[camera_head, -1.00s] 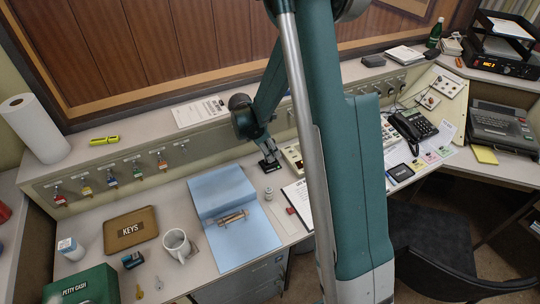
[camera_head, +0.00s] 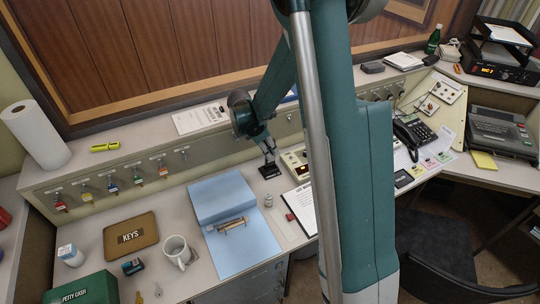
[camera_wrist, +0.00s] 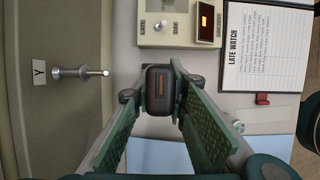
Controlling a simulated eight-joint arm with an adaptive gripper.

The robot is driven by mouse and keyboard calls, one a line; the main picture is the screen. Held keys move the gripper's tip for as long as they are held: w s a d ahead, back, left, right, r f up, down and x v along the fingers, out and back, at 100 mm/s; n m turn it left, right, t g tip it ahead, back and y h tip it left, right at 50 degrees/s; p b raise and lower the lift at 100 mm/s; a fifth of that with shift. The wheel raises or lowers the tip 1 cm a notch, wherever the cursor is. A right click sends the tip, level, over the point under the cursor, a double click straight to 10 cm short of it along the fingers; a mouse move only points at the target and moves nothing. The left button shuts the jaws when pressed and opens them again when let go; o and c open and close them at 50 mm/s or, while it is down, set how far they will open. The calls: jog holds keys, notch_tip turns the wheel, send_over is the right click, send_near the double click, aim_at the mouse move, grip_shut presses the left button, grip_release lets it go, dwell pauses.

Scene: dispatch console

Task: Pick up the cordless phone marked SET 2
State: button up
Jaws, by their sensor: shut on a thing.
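My gripper (camera_head: 268,152) points down at the desk just in front of the switch panel. In the wrist view its two fingers are closed on the sides of a dark handset (camera_wrist: 160,90), the cordless phone as far as I can tell, with an orange strip on its end. I see no SET 2 mark. In the head view a small black base (camera_head: 270,172) sits on the desk just below the fingertips. I cannot tell whether the handset still touches it.
A cream unit with a lit display (camera_wrist: 207,22), a LATE WATCH clipboard (camera_wrist: 268,50) and a red block (camera_wrist: 262,99) lie close by. A metal peg (camera_wrist: 80,73) sticks out of the panel. A blue binder (camera_head: 260,250) and mug (camera_head: 176,250) stand left; a corded phone (camera_head: 415,135) is right.

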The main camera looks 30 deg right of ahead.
jog(key=shift+r+p, duration=0.4)
jog(key=shift+r, duration=2.65)
